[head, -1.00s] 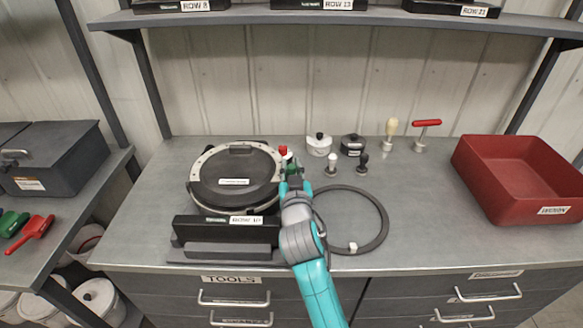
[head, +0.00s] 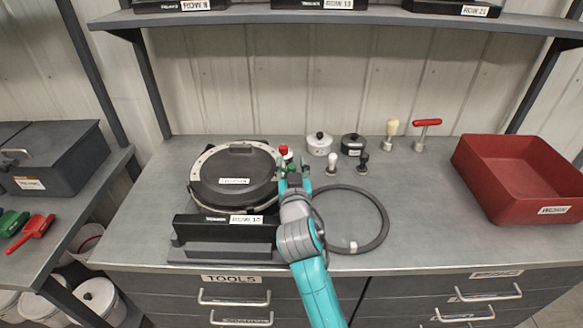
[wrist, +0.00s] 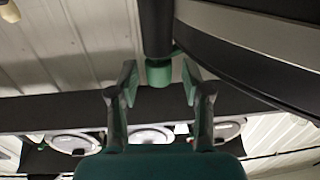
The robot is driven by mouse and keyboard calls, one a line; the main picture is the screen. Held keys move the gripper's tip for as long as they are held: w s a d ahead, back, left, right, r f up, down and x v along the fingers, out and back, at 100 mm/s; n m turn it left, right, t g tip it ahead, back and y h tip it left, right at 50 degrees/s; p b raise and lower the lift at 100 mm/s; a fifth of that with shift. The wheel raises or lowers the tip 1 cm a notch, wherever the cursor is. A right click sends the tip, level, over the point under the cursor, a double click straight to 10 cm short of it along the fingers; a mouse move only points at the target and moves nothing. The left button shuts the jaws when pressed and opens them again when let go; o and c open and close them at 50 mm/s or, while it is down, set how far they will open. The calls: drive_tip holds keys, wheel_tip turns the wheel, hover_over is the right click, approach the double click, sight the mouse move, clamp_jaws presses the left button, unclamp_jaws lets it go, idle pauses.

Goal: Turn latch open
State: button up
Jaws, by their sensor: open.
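The seed meter (head: 232,180) is a round, black-lidded housing with a pale rim, left of centre on the bench. A red knob (head: 284,150) and a small green part stand at its right edge. My gripper (head: 293,178) is at that right edge, open, its two fingers apart. In the wrist view, a green cylindrical knob (wrist: 158,73) on a dark stem shows between and just beyond the fingertips (wrist: 159,80). I see no clear contact with either finger. Which part is the latch is not labelled, and my gripper partly hides this side of the meter.
A black ring (head: 384,222) lies to the right of my arm. Small knobbed pieces, including a white lidded pot (head: 319,144) and a black one (head: 353,145), stand behind. A red bin (head: 515,205) is at right. A shelf (head: 350,17) runs overhead.

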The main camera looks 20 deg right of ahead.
sight(292, 166)
wheel_tip(292, 166, up, 9)
drive_tip(key=shift+r, duration=0.1)
idle(0.3)
